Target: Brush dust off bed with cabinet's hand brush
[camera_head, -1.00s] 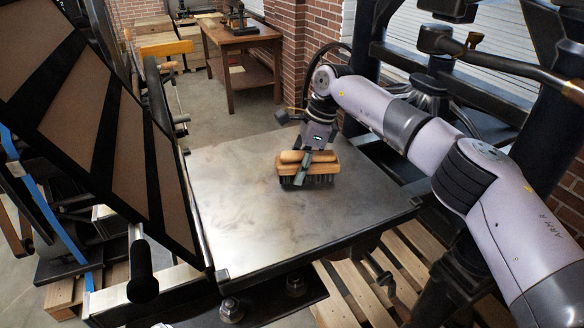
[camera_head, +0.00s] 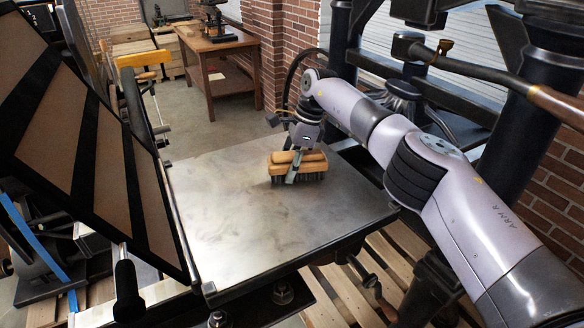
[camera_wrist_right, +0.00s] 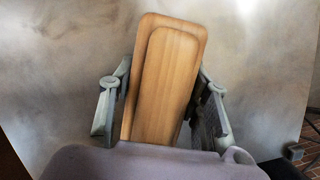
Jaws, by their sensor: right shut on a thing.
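The hand brush (camera_head: 312,162) has a light wooden back and dark bristles. My right gripper (camera_head: 292,177) is shut on the brush, and its fingers lie on both sides of the wooden back. The brush is upright, bristles down, at or just above the far part of the metal bed (camera_head: 235,222); whether the bristles touch cannot be told. Greyish dusty smudges show on the bed. In the right wrist view the wooden back (camera_wrist_right: 165,85) sits between the two fingers, over the bed (camera_wrist_right: 60,75). My left gripper is not in view.
A hinged frame with brown panels (camera_head: 95,175) stands tilted up along the bed's left edge. Dark press posts and bars (camera_head: 470,150) rise at the right. A wooden table (camera_head: 215,45) stands behind. Wooden pallets (camera_head: 345,295) lie below the bed. The bed's near part is clear.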

